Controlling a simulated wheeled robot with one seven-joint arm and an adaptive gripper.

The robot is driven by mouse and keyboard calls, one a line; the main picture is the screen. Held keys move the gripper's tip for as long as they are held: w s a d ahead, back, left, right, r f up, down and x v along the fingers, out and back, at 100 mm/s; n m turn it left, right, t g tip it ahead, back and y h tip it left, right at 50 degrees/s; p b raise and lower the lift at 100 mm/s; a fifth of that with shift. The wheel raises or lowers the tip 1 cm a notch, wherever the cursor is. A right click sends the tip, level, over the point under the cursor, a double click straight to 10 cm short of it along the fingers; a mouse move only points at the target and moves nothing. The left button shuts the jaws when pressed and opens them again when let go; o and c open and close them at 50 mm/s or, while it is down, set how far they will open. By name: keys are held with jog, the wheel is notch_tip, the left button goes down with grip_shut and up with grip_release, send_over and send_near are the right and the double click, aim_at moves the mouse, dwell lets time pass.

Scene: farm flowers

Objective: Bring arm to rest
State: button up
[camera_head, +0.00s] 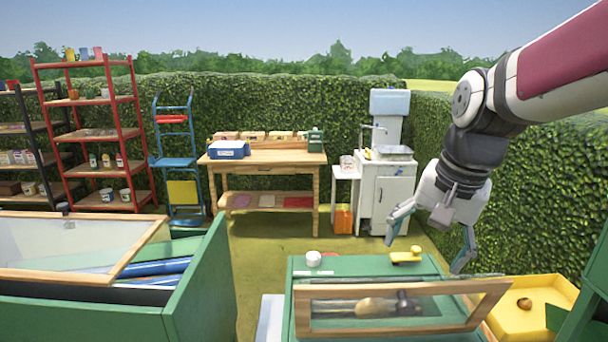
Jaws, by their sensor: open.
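My gripper (431,238) hangs at the right of the head view at the end of my arm, pointing down. Its two fingers are spread wide apart, with nothing between them. It is above or in front of the right part of a green bench (345,265); the exact height cannot be told. A yellow object (407,256) lies on the bench top, below the gap between the fingers and apart from them. A small white round object (313,257) stands on the bench further left.
A wood-framed glazed lid (480,305) covers the bench's front. A yellow tray (560,290) with a brown item (524,303) is at right. A green bin (205,280) with an open framed lid stands left. A wooden table (265,160) and white cabinet (388,205) are behind. Grass between is clear.

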jog(key=s+n+t, duration=0.2)
jog(key=s+n, duration=0.5)
jog(key=s, duration=1)
jog(key=shift+h, duration=0.4)
jog(key=shift+f, duration=0.1)
